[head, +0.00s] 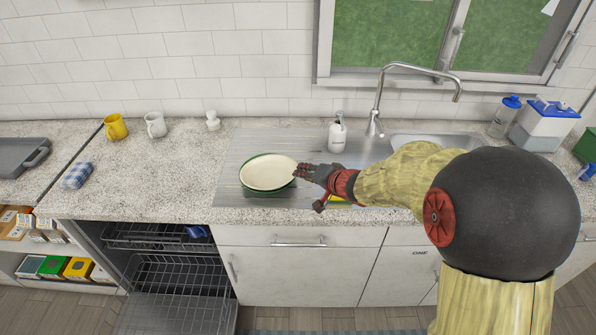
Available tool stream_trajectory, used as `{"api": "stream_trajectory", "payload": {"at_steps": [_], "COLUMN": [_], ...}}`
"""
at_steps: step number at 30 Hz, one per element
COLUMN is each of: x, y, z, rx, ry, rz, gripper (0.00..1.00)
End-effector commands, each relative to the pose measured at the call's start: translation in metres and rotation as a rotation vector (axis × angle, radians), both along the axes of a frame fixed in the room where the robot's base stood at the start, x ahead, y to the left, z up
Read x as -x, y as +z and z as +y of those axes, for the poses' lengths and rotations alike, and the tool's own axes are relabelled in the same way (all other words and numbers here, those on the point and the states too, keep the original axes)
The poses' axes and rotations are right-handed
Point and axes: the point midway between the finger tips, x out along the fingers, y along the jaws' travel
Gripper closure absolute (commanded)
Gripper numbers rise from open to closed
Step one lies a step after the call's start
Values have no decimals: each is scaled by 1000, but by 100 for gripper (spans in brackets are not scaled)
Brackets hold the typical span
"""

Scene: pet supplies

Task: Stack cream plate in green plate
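The cream plate (267,173) is on the metal drainboard side of the sink, in the middle of the head view, with its open face up. Green (262,191) shows just below its front edge and as a thin line along its back left rim; this looks like the green plate, mostly hidden beneath it. I cannot tell whether the two plates touch. My gripper (303,171) is at the right rim of the cream plate, with its fingertips pointing left. The fingers are too small to tell whether they are closed on the rim.
A soap bottle (337,133) and the faucet (376,112) stand behind my arm. A yellow mug (115,127) and a white mug (155,125) are at the back left. A dishwasher rack (175,280) is open below. The counter left of the drainboard is mostly clear.

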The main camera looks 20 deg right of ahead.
Motion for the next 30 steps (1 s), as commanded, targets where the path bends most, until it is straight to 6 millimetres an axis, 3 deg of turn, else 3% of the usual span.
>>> {"api": "stream_trajectory", "payload": {"at_steps": [9, 11, 14, 17, 22, 26, 30], "x": [27, 31, 44, 73, 145, 204, 264], "y": [21, 28, 52, 80, 111, 119, 121], "z": [-4, 3, 30, 68, 116, 128, 115], "rx": [2, 5, 17, 45, 138, 250, 405], "ry": [10, 34, 118, 243, 443, 542, 582], "rz": [-4, -7, -15, -7, 60, 141, 238], "gripper": [77, 77, 77, 77, 77, 77, 77]}}
